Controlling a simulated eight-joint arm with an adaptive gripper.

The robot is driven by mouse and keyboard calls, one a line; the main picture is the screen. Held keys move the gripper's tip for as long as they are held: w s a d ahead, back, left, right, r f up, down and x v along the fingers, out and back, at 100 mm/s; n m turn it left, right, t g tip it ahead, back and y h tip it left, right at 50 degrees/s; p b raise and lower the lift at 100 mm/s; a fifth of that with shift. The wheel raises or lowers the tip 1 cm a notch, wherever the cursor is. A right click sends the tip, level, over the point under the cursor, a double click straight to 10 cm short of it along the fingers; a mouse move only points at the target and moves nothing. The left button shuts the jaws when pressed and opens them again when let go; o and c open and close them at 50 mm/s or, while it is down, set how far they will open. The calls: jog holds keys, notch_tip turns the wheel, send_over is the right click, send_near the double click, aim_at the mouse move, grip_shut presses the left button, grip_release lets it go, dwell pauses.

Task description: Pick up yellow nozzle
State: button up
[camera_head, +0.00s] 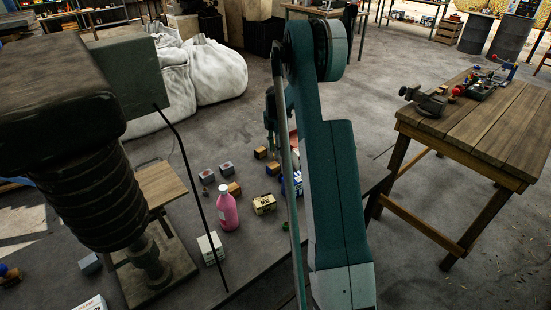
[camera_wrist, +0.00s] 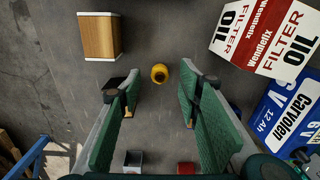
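The yellow nozzle (camera_wrist: 160,73) is a small round yellow piece with a dark opening, on the grey surface in the wrist view. It sits a little beyond the fingertips of my gripper (camera_wrist: 160,92), about midway between them. My gripper is open, with green-padded fingers spread to either side and nothing between them. In the head view my arm covers much of the area around my gripper, and I cannot make out the yellow nozzle there.
A wooden block (camera_wrist: 99,37) lies left of the nozzle. An oil filter box (camera_wrist: 264,35) and a blue battery box (camera_wrist: 285,115) stand close on the right. A pink bottle (camera_head: 227,209) stands among several small blocks and boxes. A wooden workbench (camera_head: 480,125) is at the right.

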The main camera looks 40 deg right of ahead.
jog(key=shift+f, duration=1.35)
jog(key=c, duration=0.9)
